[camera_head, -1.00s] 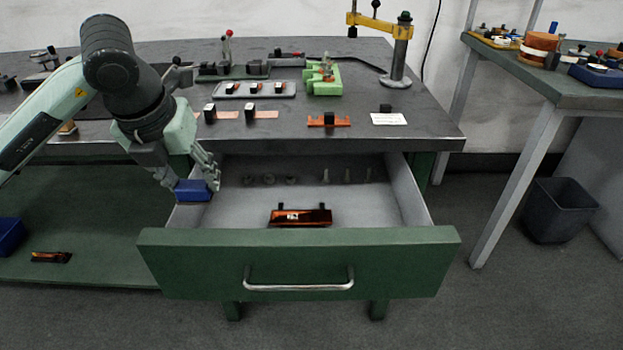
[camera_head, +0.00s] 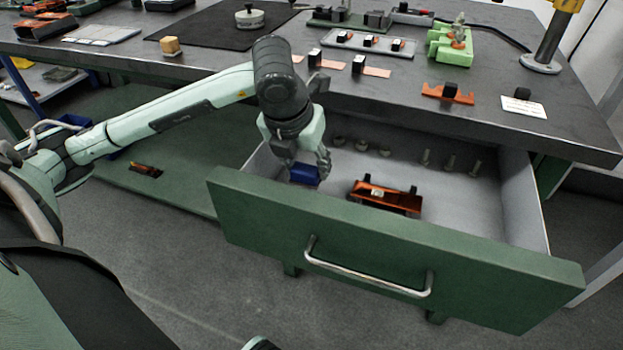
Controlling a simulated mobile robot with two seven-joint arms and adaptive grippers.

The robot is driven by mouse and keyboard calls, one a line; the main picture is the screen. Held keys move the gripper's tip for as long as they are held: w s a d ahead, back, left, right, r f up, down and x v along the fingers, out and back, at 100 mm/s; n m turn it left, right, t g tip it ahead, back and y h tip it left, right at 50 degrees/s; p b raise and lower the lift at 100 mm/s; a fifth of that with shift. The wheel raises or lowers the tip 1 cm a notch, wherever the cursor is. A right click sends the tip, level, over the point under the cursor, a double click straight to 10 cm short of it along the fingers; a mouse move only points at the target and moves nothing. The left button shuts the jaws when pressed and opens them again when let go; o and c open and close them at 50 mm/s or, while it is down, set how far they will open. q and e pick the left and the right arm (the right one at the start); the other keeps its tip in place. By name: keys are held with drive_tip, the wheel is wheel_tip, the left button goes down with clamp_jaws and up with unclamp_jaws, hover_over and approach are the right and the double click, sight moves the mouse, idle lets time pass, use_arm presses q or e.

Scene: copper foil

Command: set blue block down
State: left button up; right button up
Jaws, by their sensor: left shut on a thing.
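The blue block (camera_head: 304,175) is at the left end of the open drawer (camera_head: 470,222). My left gripper (camera_head: 308,168) is shut on it from above. The block appears at the drawer's inside left, behind the green front panel; I cannot tell whether it touches the drawer floor. Part of the block is hidden by the fingers. My right gripper does not show.
An orange-brown holder (camera_head: 386,197) lies in the drawer right of the block. Several grey pegs (camera_head: 426,158) stand farther back. The workbench top (camera_head: 430,120) overhangs the drawer's rear. The drawer handle (camera_head: 365,272) sticks out in front.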

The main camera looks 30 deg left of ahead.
sight(306, 180)
use_arm(q)
drive_tip(key=shift+f, duration=2.15)
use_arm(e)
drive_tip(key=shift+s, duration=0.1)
use_arm(q)
drive_tip(key=o, duration=1.1)
drive_tip(key=shift+o, duration=0.2)
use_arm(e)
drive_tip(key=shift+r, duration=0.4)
